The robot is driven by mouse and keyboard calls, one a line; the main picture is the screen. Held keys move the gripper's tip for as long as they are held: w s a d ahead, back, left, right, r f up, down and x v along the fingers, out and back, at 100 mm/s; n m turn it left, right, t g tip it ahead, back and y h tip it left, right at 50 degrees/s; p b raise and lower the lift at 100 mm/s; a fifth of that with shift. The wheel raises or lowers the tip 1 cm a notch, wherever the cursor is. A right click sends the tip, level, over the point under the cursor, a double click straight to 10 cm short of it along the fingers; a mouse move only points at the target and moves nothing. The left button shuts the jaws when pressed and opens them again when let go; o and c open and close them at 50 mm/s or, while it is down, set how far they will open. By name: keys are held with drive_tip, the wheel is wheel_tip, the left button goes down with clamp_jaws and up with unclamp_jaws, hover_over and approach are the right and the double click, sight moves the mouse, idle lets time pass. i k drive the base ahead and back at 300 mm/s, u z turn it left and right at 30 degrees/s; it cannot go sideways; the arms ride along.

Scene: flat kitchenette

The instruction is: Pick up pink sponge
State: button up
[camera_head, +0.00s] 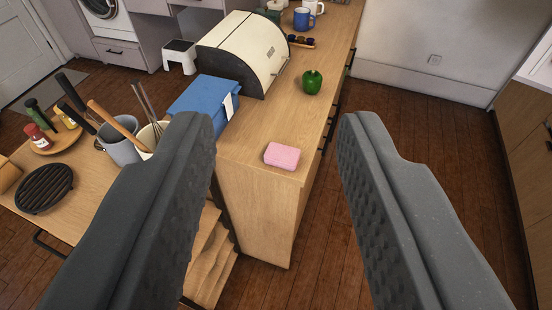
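The pink sponge (282,156) lies flat on the near end of the wooden counter (255,137), close to its front corner. My gripper (272,125) is open and empty, its two grey fingers spread wide in the foreground. In the picture the sponge shows between the fingers, farther off and below them. Nothing hides the sponge.
A green pepper (312,82), a blue box (200,103) and a cream bread bin (243,54) stand behind the sponge. At left, a grey utensil pot (121,142) and a black trivet (44,187) sit on a lower surface. Open floor (430,135) lies at right.

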sight(282, 156)
drive_tip(key=u, duration=0.05)
drive_tip(key=i, duration=0.9)
drive_tip(key=z, duration=0.1)
